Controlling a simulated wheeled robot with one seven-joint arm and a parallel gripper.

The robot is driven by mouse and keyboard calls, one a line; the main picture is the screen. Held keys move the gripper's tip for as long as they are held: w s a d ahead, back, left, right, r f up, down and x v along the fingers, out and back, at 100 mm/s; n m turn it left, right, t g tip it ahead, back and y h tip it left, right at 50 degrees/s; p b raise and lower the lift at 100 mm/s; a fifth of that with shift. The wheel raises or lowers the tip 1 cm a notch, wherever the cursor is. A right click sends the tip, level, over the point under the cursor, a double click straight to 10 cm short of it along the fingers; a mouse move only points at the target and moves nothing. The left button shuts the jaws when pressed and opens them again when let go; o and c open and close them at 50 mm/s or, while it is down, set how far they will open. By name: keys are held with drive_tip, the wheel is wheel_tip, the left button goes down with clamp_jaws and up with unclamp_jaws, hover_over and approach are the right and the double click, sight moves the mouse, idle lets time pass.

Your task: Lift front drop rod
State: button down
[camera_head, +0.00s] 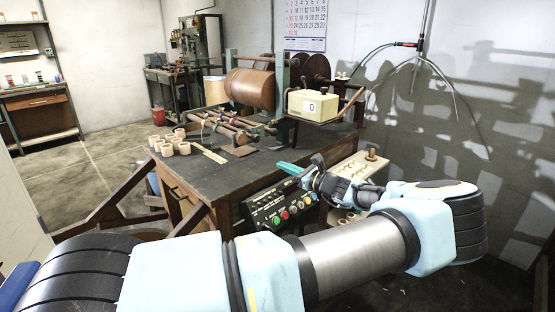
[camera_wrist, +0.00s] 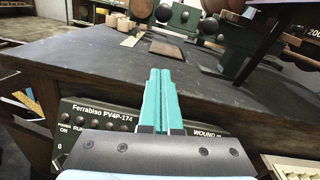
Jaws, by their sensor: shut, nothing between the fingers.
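My gripper (camera_head: 283,168) has teal fingers pressed together with nothing between them. It is by the front right edge of the dark bench, near the control panel. In the wrist view the closed fingers (camera_wrist: 161,74) point toward the bench top. The winding machine carries several thin horizontal rods (camera_head: 222,122) on the bench, below a large brown roll (camera_head: 250,89). The rods lie beyond my gripper, up and to the left in the head view, and it touches none of them. I cannot tell which one is the front drop rod.
The control panel (camera_head: 281,204) with coloured buttons is on the bench front; its label side (camera_wrist: 98,113) shows in the wrist view. Several tape cores (camera_head: 168,149) stand on the bench's left. A cream counter box (camera_head: 312,105) sits at right. The near bench top (camera_head: 232,175) is clear.

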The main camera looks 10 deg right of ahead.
sight(267, 167)
drive_tip(key=p+x, duration=0.2)
drive_tip(key=x, duration=0.6)
drive_tip(key=shift+w+a+r, duration=0.15)
drive_tip(key=shift+w+a, duration=0.05)
drive_tip(key=shift+w, duration=0.05)
drive_tip(key=r+p, duration=0.2)
drive_tip(key=shift+w+a+r, duration=0.1)
drive_tip(key=shift+a+r, duration=0.15)
drive_tip(key=shift+r, duration=0.05)
drive_tip(key=shift+w+a+r, duration=0.2)
drive_tip(key=shift+a+r, duration=0.05)
drive_tip(key=shift+r, duration=0.25)
